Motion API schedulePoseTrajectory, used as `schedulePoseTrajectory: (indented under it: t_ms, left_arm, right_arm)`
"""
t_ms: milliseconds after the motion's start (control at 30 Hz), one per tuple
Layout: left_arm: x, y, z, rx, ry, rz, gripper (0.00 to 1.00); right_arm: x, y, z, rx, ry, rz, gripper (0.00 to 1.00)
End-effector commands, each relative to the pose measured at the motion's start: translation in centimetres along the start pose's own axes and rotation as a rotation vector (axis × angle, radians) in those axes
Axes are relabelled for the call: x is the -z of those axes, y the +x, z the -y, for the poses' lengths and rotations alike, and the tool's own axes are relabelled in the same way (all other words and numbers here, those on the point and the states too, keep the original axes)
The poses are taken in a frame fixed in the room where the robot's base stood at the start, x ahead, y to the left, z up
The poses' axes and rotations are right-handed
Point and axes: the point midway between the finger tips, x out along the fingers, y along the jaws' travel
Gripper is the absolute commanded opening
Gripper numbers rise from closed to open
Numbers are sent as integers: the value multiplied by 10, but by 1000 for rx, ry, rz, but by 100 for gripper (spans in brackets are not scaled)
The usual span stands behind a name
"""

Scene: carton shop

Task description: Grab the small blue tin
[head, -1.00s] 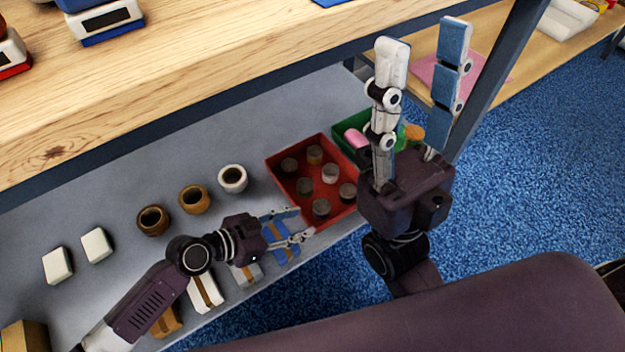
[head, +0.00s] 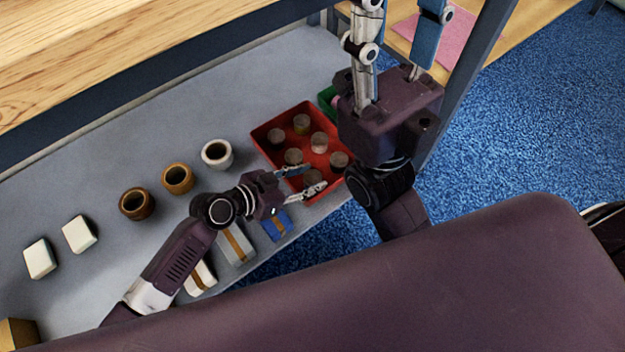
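Several small round tins with grey-brown lids sit in a red tray (head: 262,134) on the grey lower shelf. Their side colours are hard to make out, and I cannot tell which one is blue. My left gripper (head: 308,181) is open at the tray's front left edge. Its fingers are spread on either side of the front tin (head: 313,177); I cannot tell whether they touch it. My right gripper (head: 402,8) points up with its fingers apart and empty; its tips are at or past the top edge of the view.
A green tray (head: 326,97) is mostly hidden behind my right gripper. Cups (head: 217,153), white blocks (head: 40,258) and banded boxes, one blue (head: 276,225), stand left of the red tray. The wooden upper shelf (head: 120,50) overhangs the back.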

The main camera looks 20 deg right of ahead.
Motion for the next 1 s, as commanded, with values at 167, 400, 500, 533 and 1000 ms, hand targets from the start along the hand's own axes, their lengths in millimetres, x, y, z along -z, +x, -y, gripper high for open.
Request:
schedulePoseTrajectory:
  t_ms: [167,400,500,533,1000]
  left_arm:
    - [0,0,0,0,0,0,31]
    - [0,-1,0,0,0,-1,8]
    - [0,-1,0,0,0,-1,8]
    - [0,-1,0,0,0,-1,8]
    - [53,-29,0,0,1,-2,8]
  right_arm:
    - [0,0,0,0,0,0,40]
    - [0,0,0,0,0,0,40]
    - [0,0,0,0,0,0,40]
    - [0,0,0,0,0,0,40]
    - [4,-9,-2,-37,12,92,40]
